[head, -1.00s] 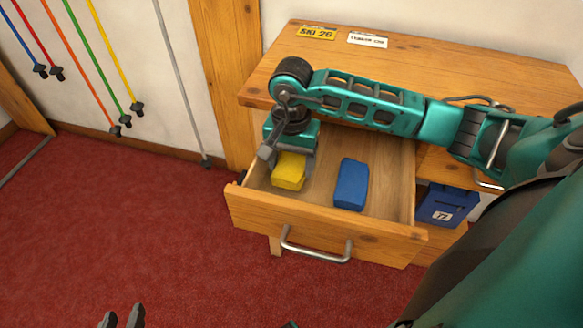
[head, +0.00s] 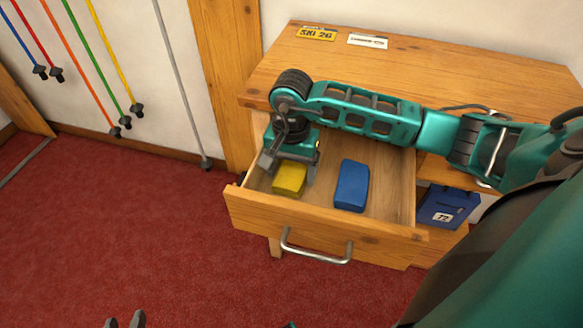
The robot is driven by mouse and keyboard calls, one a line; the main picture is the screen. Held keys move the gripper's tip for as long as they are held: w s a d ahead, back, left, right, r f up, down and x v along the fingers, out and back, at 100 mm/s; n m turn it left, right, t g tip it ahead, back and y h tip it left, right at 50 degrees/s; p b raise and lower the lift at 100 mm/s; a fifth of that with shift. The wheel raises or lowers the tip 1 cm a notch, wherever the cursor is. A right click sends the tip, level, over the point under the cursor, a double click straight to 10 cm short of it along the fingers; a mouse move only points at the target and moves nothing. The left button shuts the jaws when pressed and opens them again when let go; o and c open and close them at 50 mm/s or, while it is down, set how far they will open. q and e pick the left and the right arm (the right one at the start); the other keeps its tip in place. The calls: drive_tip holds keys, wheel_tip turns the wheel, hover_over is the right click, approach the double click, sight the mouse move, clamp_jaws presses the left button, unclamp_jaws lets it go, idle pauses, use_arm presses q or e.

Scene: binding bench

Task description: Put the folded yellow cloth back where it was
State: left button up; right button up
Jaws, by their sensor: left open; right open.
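The folded yellow cloth (head: 289,180) lies in the left part of the open drawer (head: 325,229). A folded blue cloth (head: 351,185) lies to its right in the same drawer, with a gap between them. My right gripper (head: 290,170) reaches down into the drawer from the right side of the picture. It is open, with its fingers over and around the back part of the yellow cloth. The gripper hides part of the cloth's far end. My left gripper (head: 125,320) shows only its fingertips at the bottom edge, apart and empty, over the red floor.
The wooden bench top (head: 430,75) above the drawer carries a yellow sign (head: 316,34) and a white label (head: 367,41). A blue box (head: 447,204) stands under the bench at right. Coloured poles lean on the wall at left. The red floor (head: 120,225) is clear.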

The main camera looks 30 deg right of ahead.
sight(291, 173)
wheel_tip(291, 173, up, 12)
drive_tip(key=p, duration=0.1)
idle(0.7)
